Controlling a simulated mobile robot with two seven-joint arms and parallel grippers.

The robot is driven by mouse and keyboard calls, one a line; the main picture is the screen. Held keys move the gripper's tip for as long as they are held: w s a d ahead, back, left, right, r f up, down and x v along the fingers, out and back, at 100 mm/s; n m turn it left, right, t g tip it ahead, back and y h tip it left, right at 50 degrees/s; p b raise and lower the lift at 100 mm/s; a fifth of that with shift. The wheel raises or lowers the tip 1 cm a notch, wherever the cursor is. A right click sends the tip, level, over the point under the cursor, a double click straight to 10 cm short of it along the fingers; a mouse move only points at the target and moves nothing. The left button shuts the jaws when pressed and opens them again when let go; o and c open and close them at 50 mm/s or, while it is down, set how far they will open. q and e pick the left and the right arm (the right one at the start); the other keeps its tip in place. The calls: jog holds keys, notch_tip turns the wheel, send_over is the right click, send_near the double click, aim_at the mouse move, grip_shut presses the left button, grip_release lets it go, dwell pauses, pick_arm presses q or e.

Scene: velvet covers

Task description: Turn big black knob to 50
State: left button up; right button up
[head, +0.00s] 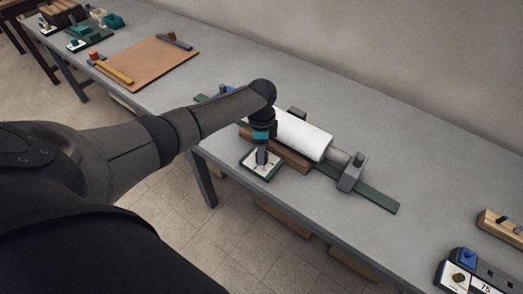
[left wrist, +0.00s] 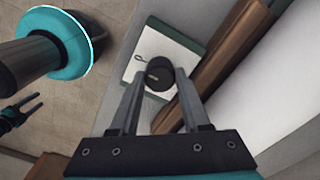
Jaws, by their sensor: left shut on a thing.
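The big black knob (left wrist: 159,74) sits on a white dial plate (left wrist: 148,50) with a dark green edge. A pale line shows on the knob's top; I cannot read the number it points to. My left gripper (left wrist: 157,84) points down at the plate, its two fingers on either side of the knob and shut on it. In the head view my left gripper (head: 262,157) stands over the dial plate (head: 250,168) at the table's front edge and hides the knob. My right gripper does not show in the head view.
A white roll (head: 304,136) on a green base (head: 378,199) with a wooden bar (head: 290,157) lies right beside the gripper. A grey bracket (head: 353,172) stands at its right end. A brown board (head: 148,60) lies farther left. The table (head: 430,170) is clear at right middle.

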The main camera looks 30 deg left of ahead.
pick_arm(q)
grip_shut()
jog(key=n+p, duration=0.3)
jog(key=n, duration=0.1)
jog(key=shift+d+r+p, duration=0.1)
jog(key=shift+r+p, duration=0.05)
jog(key=shift+p, duration=0.25)
jog(key=n+p, duration=0.1)
jog(key=n, duration=0.1)
jog(key=shift+n+p, duration=0.3)
jog(key=shift+p, duration=0.05)
jog(key=n+p, duration=0.1)
jog(key=n, duration=0.1)
jog(key=shift+n, duration=0.4)
jog(key=n+p, duration=0.2)
jog(key=n, duration=0.3)
jog(key=n+p, duration=0.1)
jog(key=n, duration=0.5)
jog(key=shift+n, duration=0.3)
